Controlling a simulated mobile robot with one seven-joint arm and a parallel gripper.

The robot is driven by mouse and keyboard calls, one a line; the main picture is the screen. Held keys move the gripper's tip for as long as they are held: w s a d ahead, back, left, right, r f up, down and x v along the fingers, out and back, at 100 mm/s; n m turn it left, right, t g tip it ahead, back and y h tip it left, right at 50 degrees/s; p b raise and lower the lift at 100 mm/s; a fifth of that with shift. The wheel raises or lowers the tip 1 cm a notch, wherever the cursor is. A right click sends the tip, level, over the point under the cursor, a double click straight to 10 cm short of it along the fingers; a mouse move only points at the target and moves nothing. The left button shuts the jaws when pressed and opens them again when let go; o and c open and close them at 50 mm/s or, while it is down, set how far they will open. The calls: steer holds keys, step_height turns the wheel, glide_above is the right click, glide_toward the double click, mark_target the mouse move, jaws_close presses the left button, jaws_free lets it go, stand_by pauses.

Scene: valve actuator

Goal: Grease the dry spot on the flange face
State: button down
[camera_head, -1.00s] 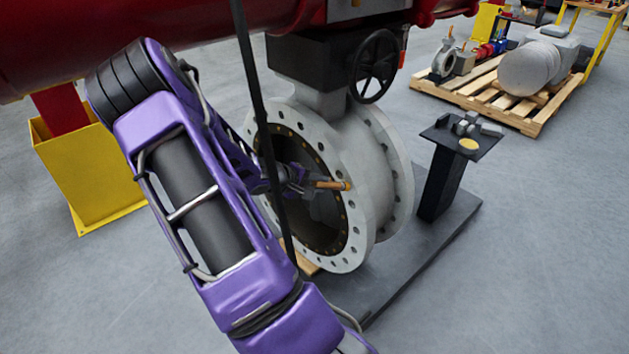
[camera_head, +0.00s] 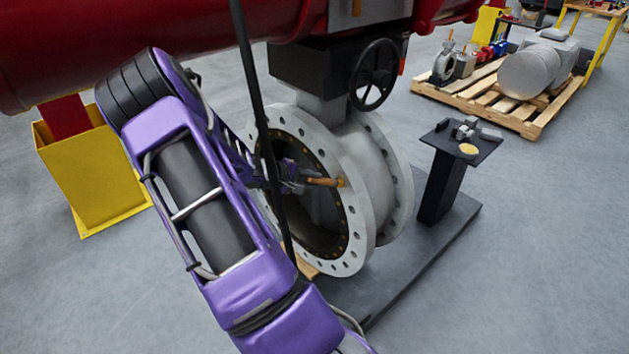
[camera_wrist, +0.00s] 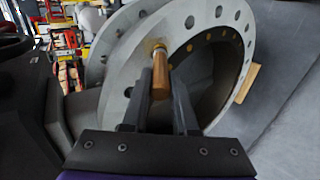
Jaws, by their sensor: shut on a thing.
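My gripper (camera_head: 297,180) is in front of the valve's round opening. It is shut on a wooden-handled brush (camera_head: 322,182). In the wrist view the brush (camera_wrist: 161,76) stands between the two fingers (camera_wrist: 158,105), its yellowish tip pointing at the flange. The pale grey flange face (camera_head: 350,243), a ring with bolt holes, also shows in the wrist view (camera_wrist: 120,92). The tip overlaps the ring in both views; I cannot tell whether it touches.
A black stand (camera_head: 440,180) at the right carries small grey parts and a yellow disc (camera_head: 468,149). A handwheel (camera_head: 373,70) and a red pipe (camera_head: 170,35) are above the flange. Floor at lower right is clear.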

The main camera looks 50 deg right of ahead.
steer(key=shift+w+r+p, duration=0.75)
steer(key=shift+w, duration=1.95)
steer(key=shift+s+b, duration=1.75)
steer(key=shift+s, duration=1)
steer(key=shift+s+a, duration=0.2)
steer(key=shift+s, duration=1.5)
steer(key=a, duration=0.6)
steer(key=shift+w, duration=0.35)
steer(key=shift+w+a, duration=0.15)
steer(key=shift+a, duration=1.35)
